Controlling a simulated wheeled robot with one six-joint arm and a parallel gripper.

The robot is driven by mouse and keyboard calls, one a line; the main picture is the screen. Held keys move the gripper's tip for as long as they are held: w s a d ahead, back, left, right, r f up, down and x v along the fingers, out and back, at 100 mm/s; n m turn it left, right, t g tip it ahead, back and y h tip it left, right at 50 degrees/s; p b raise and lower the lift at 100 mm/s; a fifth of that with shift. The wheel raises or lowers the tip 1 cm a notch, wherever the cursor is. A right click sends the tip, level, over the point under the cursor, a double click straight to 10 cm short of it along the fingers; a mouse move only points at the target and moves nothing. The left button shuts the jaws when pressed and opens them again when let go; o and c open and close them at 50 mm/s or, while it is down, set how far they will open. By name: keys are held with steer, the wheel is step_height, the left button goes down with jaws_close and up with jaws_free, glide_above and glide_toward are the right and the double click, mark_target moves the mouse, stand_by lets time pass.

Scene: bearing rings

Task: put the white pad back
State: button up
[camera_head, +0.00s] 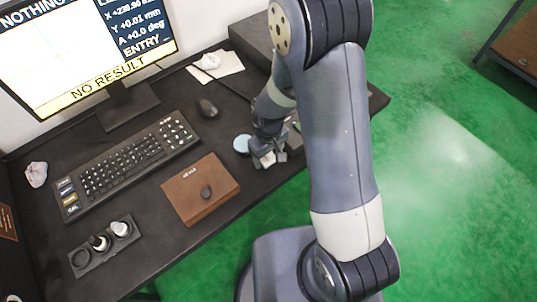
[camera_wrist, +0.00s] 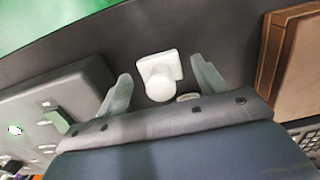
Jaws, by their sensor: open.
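A white pad (camera_wrist: 161,70) with a squarish block and a round end lies on the dark desk in the wrist view. My gripper (camera_wrist: 160,68) is open, with one grey finger on each side of the pad and a gap on both sides. In the head view my gripper (camera_head: 268,160) is low over the desk near its front edge and largely covers the pad. A black holder (camera_head: 88,266) stands at the desk's left front, with a white-topped piece (camera_head: 120,228) and a dark, cream-topped piece (camera_head: 99,243) in it. Its left round place looks empty.
A brown case (camera_head: 187,200) with a dark round knob lies left of my gripper. A keyboard (camera_head: 128,162), mouse (camera_head: 207,108) and monitor (camera_head: 85,45) stand farther back. A grey device (camera_wrist: 50,110) is at left in the wrist view.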

step_height(320, 180, up, 11)
stand_by(0.4)
